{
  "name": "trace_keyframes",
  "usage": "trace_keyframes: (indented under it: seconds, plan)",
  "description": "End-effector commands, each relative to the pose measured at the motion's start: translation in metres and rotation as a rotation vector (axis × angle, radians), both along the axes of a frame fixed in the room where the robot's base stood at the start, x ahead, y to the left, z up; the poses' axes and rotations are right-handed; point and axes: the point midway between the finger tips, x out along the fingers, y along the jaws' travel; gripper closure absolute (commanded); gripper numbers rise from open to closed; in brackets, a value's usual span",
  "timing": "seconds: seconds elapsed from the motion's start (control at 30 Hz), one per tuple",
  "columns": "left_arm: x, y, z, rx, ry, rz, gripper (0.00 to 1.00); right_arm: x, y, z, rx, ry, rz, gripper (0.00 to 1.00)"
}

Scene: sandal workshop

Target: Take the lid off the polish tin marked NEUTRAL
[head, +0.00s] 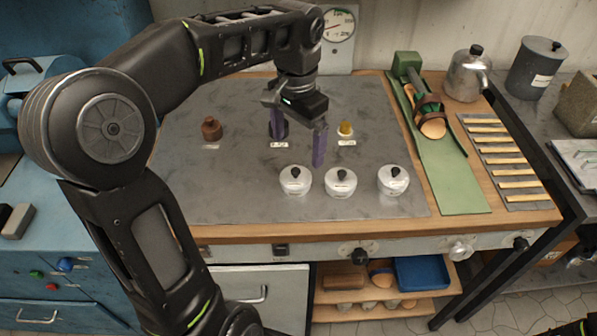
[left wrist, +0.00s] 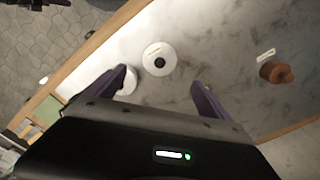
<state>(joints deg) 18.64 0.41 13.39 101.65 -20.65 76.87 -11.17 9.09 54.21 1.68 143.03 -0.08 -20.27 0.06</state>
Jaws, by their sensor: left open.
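Three silver tins with black-knobbed lids stand in a row near the front of the grey mat: a left tin (head: 295,181), a middle tin (head: 340,183) and a right tin (head: 393,180). Their small labels are too small to read, so I cannot tell which is NEUTRAL. All three lids look seated. My left gripper (head: 299,131) is open and empty, above the mat and behind the left and middle tins. In the left wrist view, one tin (left wrist: 159,59) shows beyond the open fingers (left wrist: 158,82). Another tin (left wrist: 129,80) is partly hidden by a finger. My right gripper is out of view.
A brown jar (head: 211,129), a dark item (head: 284,130) partly hidden by my gripper and a yellow-topped item (head: 345,129) stand farther back. A green mat (head: 462,196) with a sandal form (head: 432,123) and a slatted rack (head: 500,160) lie right. The mat's front left is clear.

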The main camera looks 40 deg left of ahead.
Motion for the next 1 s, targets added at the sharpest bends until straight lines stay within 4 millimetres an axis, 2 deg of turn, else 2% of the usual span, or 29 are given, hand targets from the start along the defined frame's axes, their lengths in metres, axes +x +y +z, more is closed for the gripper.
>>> trace_keyframes:
  seconds: [0.3,0.67,1.0]
  plan:
    - [-0.001,0.0,-0.025,0.0,0.002,0.0,0.07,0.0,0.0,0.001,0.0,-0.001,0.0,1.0]
    - [-0.001,0.0,-0.03,-0.001,0.002,0.0,0.07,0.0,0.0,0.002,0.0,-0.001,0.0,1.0]
    - [-0.005,-0.002,-0.073,0.0,0.003,-0.001,0.07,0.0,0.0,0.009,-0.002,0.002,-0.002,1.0]
